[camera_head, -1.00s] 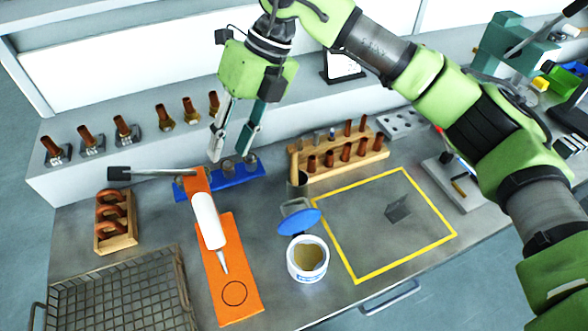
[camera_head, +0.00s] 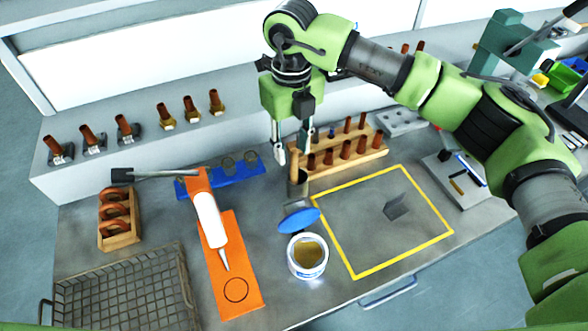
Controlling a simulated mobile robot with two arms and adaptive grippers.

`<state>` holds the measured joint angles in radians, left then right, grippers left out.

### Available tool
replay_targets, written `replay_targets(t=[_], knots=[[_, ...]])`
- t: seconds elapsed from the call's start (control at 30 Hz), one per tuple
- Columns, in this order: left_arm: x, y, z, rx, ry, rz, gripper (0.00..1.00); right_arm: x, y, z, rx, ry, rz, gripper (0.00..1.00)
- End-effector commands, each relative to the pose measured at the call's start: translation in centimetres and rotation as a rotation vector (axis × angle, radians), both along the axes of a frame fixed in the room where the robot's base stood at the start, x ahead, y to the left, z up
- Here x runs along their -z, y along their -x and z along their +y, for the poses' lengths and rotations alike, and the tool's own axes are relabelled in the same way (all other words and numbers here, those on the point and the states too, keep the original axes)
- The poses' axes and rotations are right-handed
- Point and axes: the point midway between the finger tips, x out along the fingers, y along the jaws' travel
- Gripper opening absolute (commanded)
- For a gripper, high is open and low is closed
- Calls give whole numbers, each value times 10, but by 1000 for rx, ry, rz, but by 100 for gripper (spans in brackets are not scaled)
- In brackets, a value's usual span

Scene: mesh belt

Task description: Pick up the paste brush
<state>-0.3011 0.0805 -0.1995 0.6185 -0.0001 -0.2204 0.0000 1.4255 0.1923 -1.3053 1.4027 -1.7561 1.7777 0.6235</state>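My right gripper (camera_head: 291,149) points down at the top of this handle. Its two fingers are apart, one to the left and one to the right of the handle in the picture. I cannot tell whether either finger touches it. A white tub of yellowish paste (camera_head: 308,257) stands open in front, with a blue lid (camera_head: 299,219) just behind it. My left gripper is not in view.
The wooden rack (camera_head: 345,160) with several copper pegs is close to the right of the gripper. A blue holder (camera_head: 222,179) and an orange mat (camera_head: 241,277) with a white tube (camera_head: 209,220) lie to the left. A yellow-outlined area (camera_head: 350,250) is mostly clear.

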Motion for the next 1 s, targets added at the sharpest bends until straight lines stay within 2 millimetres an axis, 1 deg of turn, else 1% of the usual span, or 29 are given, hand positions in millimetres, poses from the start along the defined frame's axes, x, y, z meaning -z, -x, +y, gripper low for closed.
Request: replay_targets(t=[0.03, 0.13, 0.2, 0.3, 0.4, 0.57, 0.6, 0.7, 1.0], knots=[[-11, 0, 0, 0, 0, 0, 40, 4, 1, -2, 0, 2, 6, 32], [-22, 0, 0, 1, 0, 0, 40, 18, 2, -4, 0, 1, 6, 32], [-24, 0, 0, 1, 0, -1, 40, 29, 1, -3, 1, 2, 5, 32], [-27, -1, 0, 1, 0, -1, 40, 39, 1, -3, 0, -1, 3, 32], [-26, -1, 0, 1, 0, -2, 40, 43, 0, -3, 0, 0, 1, 32], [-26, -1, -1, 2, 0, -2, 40, 43, 0, -3, 0, 1, 1, 32], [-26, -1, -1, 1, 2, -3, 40, 43, 0, -3, 0, 1, 1, 22], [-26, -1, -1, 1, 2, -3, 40, 43, 0, -3, 0, 0, 1, 0], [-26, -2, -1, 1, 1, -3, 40, 42, 0, -3, 0, -1, 1, 0]])
